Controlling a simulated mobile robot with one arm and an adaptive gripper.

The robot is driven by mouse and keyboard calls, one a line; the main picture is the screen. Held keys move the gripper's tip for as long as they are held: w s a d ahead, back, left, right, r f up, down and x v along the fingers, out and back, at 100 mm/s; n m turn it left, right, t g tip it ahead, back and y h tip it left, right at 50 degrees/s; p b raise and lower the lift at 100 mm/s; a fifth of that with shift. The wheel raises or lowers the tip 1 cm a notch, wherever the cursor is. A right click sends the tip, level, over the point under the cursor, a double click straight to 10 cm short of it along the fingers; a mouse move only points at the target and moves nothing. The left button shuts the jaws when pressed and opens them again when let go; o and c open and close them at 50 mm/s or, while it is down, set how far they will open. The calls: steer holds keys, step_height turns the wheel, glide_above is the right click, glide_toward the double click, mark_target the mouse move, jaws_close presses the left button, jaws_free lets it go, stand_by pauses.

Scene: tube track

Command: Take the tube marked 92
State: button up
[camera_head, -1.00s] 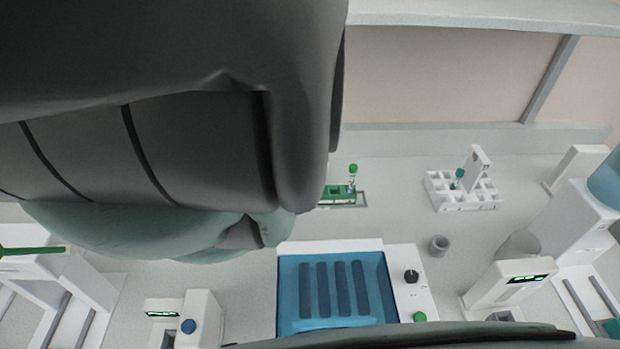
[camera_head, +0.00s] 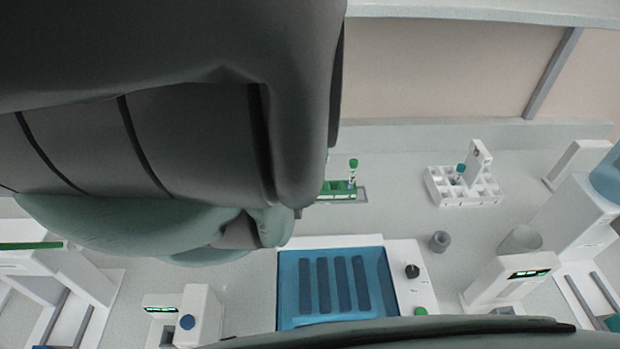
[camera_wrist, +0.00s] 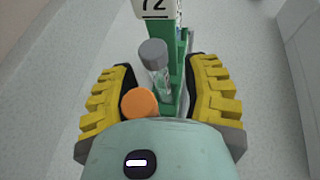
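In the wrist view my gripper (camera_wrist: 161,100) is open, its yellow ridged fingers apart. Between them are a clear tube with a grey cap (camera_wrist: 153,54) and, nearer, an orange cap (camera_wrist: 139,104). The grey-capped tube stands at a narrow green rack (camera_wrist: 180,76). A white sign (camera_wrist: 154,8) above it shows digits like "72", cut by the frame edge, so I cannot tell if it is 92. I see no readable number on the tubes. In the head view, my arm hides the gripper and part of the green rack (camera_head: 339,187), where a green-capped tube (camera_head: 353,171) stands upright.
A white rack (camera_head: 468,198) holds a teal-capped tube (camera_head: 460,170). A blue-lidded device (camera_head: 337,290), a small grey cup (camera_head: 439,241) and white devices with green displays (camera_head: 515,280) stand on the bench. The bench between the two racks is clear.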

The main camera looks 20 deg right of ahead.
jaws_close()
stand_by(0.4)
step_height(320, 180, up, 10)
steer(key=p, duration=0.8)
steer(key=shift+p, duration=0.35)
